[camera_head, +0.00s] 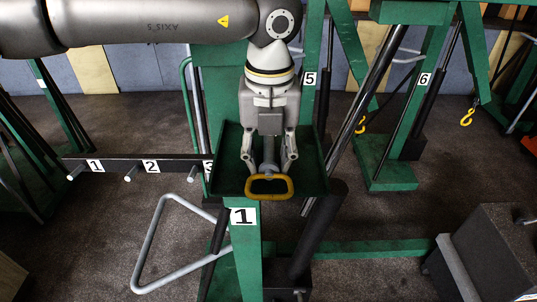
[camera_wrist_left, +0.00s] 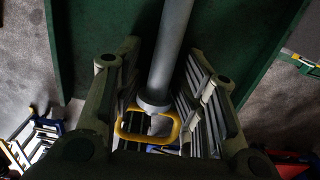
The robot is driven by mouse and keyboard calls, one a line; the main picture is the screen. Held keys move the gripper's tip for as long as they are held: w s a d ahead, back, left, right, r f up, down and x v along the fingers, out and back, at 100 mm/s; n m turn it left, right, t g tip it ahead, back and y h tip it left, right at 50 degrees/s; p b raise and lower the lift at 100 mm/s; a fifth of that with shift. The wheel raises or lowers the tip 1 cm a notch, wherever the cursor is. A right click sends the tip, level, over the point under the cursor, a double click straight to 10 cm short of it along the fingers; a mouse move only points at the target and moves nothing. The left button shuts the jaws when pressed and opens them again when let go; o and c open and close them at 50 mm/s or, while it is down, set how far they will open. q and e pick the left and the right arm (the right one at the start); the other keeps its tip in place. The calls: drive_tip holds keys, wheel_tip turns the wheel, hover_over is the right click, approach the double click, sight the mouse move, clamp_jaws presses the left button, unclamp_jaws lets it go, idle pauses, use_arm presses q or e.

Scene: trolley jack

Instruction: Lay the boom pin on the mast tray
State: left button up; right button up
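The boom pin (camera_head: 268,152) is a grey rod with a collar and a yellow loop handle (camera_head: 269,187). It is within the outline of the green mast tray (camera_head: 228,172), with its handle at the tray's front edge. I cannot tell for certain whether the rod touches the tray floor. My left gripper (camera_head: 268,164) points down over the tray, its two fingers apart on either side of the rod. In the left wrist view the rod (camera_wrist_left: 172,45) runs between the fingers with gaps on both sides, over the green tray (camera_wrist_left: 235,60). My right gripper is not in view.
A dark rail (camera_head: 120,160) with numbered pegs 1, 2 and 3 extends left of the tray. A grey triangular frame (camera_head: 150,245) stands below it. Green jack legs (camera_head: 350,248), a dark box (camera_head: 497,250) and yellow hooks (camera_head: 467,117) are to the right.

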sight(270, 158)
use_arm(q)
drive_tip(key=shift+o, duration=0.6)
drive_tip(key=shift+s+f, duration=0.15)
drive_tip(key=shift+f, duration=0.6)
drive_tip(key=shift+r, duration=0.2)
drive_tip(key=shift+r+p, duration=0.6)
drive_tip(key=shift+p, duration=0.3)
drive_tip(key=shift+w+r, duration=0.2)
drive_tip(key=shift+r, duration=0.1)
wheel_tip(270, 158, up, 12)
drive_tip(key=b, duration=0.3)
drive_tip(key=shift+s, duration=0.2)
drive_tip(key=shift+d+f, duration=0.1)
drive_tip(key=shift+f, duration=0.05)
